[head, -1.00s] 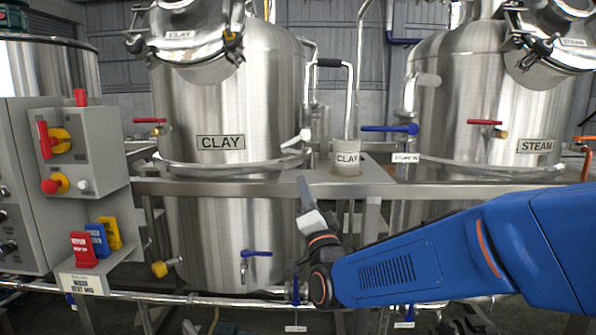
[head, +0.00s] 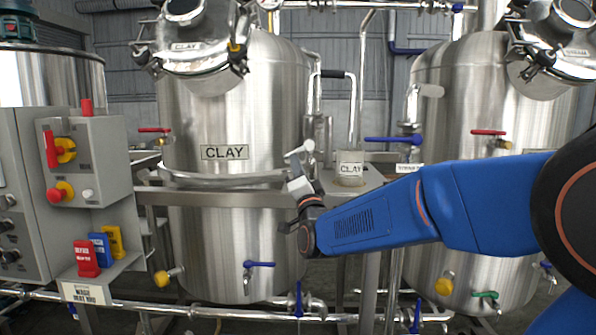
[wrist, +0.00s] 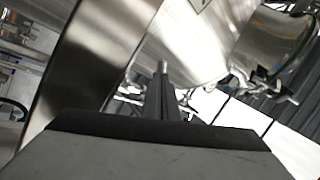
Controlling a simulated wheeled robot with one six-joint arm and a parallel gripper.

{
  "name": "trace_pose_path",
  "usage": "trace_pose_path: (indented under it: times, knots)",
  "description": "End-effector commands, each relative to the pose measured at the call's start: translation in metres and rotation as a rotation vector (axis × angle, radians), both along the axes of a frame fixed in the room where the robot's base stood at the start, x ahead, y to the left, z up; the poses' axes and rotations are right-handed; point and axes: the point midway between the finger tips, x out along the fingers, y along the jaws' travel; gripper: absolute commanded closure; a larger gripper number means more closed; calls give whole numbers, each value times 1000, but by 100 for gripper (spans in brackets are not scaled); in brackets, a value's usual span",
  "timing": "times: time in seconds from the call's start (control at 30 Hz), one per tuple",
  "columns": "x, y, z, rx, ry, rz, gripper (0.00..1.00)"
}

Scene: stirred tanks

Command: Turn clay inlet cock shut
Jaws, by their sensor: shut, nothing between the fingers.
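The steel clay tank (head: 240,120) stands left of centre in the head view, with a CLAY plate. A pale grey lever cock (head: 302,148) sits at its right side; its lever slants down to the left. A blue-handled cock (head: 258,264) is low on the tank's front, its handle level. Another blue handle (head: 298,300) stands upright on the low pipe. No readable label shows which is the inlet cock. My gripper (head: 293,166) is shut and empty, pointing up just below the grey lever; contact cannot be told. Its fingers (wrist: 164,92) also show in the wrist view.
A steel rail (head: 225,198) crosses the tank's front. A CLAY-labelled beaker (head: 350,168) stands on the shelf right of my gripper. A long blue lever (head: 393,140) sticks out farther right. The control box (head: 90,160) is at left.

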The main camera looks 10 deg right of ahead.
Motion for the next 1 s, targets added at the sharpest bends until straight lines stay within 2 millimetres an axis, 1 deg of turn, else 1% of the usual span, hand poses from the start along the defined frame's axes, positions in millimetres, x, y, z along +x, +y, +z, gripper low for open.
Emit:
trace_pose_path:
  times: [0.43,1.0]
  knots:
    - [1,1,1,9,-2,0,100]
    - [2,6,5,119,-34,0,100]
